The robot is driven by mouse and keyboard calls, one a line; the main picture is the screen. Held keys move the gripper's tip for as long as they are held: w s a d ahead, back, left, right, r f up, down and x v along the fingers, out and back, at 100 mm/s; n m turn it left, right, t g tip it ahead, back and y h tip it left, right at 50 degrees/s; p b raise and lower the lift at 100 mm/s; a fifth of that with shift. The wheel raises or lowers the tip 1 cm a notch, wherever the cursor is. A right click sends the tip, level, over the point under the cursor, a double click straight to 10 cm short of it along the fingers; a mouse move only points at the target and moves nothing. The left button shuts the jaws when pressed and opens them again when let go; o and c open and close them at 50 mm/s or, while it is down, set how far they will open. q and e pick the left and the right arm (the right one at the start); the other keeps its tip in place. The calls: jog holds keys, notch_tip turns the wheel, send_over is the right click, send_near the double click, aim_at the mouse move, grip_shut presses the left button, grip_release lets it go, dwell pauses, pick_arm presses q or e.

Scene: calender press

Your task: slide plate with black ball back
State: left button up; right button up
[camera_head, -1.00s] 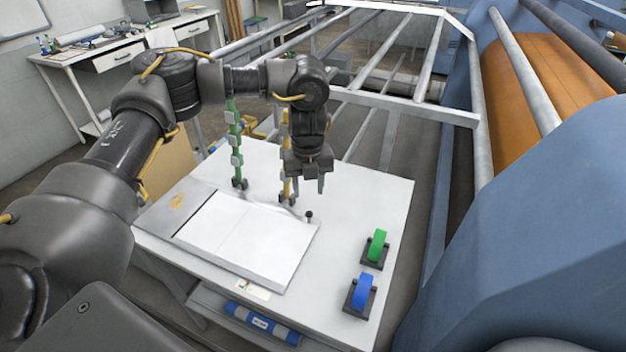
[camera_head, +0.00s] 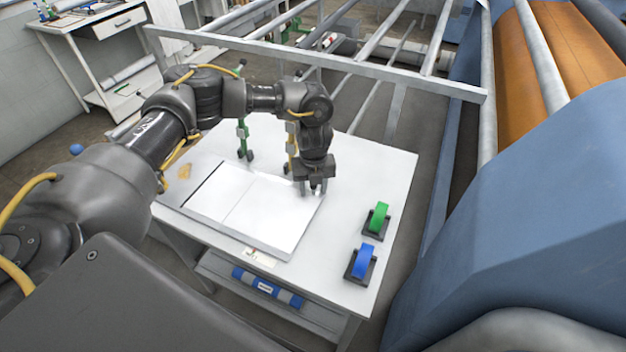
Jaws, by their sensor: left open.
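A flat white plate or stack of sheets (camera_head: 272,218), with a line across it, lies on the white table (camera_head: 352,277). The black ball is not visible now; the place by the plate's far right corner is covered by my left gripper. My left gripper (camera_head: 312,190) points down there, fingers apart, with its tips low over or at the plate's corner. I cannot tell whether the ball is between the fingers. My right gripper is not in view.
Green and yellow upright rods stand behind the plate. A metal rail frame (camera_head: 330,62) lies beyond, and the blue press (camera_head: 540,215) bounds the right side.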

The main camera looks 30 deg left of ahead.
aim_at(326, 200)
pick_arm(q)
grip_shut()
jog(key=shift+d, duration=0.2)
dwell(0.3)
jog(key=shift+w+d, duration=0.1)
jog(key=shift+d, duration=1.75)
